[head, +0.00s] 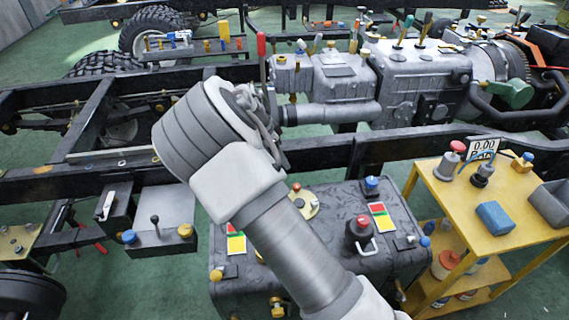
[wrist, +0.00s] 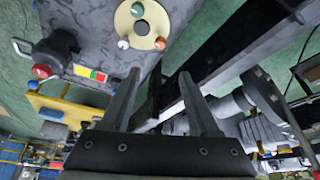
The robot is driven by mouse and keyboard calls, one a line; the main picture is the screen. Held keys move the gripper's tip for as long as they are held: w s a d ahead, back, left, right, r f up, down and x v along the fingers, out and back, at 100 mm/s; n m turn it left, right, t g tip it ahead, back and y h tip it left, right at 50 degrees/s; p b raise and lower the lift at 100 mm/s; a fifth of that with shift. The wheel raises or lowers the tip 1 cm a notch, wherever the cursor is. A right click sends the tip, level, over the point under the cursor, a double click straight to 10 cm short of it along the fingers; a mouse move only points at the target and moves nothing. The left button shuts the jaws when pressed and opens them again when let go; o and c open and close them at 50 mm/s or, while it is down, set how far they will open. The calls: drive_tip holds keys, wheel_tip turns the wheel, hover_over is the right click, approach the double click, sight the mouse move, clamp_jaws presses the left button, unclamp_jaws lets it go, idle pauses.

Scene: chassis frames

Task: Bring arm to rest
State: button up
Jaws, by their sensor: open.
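My arm reaches up from the lower edge of the head view across the middle of the picture. Its rounded grey joint hides most of my gripper there. In the wrist view my gripper (wrist: 158,100) shows two dark fingers standing well apart, with nothing between them. Beyond the fingers lie a dark chassis beam (wrist: 225,65) and the grey box top (wrist: 90,30). A yellow disc with small knobs (wrist: 141,25) sits on that box, above the fingers in the picture. My gripper appears clear of these surfaces, though the exact gap cannot be told.
The grey box (head: 330,235) stands below my arm. A yellow cart (head: 440,190) with a blue block (head: 495,217) is at right. The dark chassis rail (head: 420,140) and the grey gearbox (head: 400,85) lie behind. Green floor (head: 120,285) shows at lower left.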

drive_tip(key=shift+s+a+r, duration=0.1)
drive_tip(key=shift+s+r, duration=0.05)
drive_tip(key=shift+r, duration=0.3)
drive_tip(key=s+d+r+n+y+p, duration=0.25)
drive_tip(key=s+d+r, duration=0.35)
drive_tip(key=r, duration=0.4)
drive_tip(key=s+d+r+n+y+p, duration=0.1)
drive_tip(key=s+d+r+y+p, duration=0.15)
drive_tip(key=s+d+r, duration=0.6)
drive_tip(key=s+d+r+n+t+p, duration=0.1)
drive_tip(key=s+d+r+n+p, duration=0.1)
drive_tip(key=s+r, duration=0.4)
drive_tip(key=s+d+r+n+t+h+p, duration=0.1)
drive_tip(key=s+r+n, duration=0.4)
drive_tip(key=s, duration=0.8)
wheel_tip(320, 180, up, 2)
drive_tip(key=shift+d+r+t+p, duration=0.15)
drive_tip(key=shift+d+t+p, duration=0.4)
drive_tip(key=shift+p, duration=0.4)
drive_tip(key=shift+w+a+n, duration=0.1)
drive_tip(key=shift+a+n, duration=0.05)
drive_tip(key=shift+n, duration=0.1)
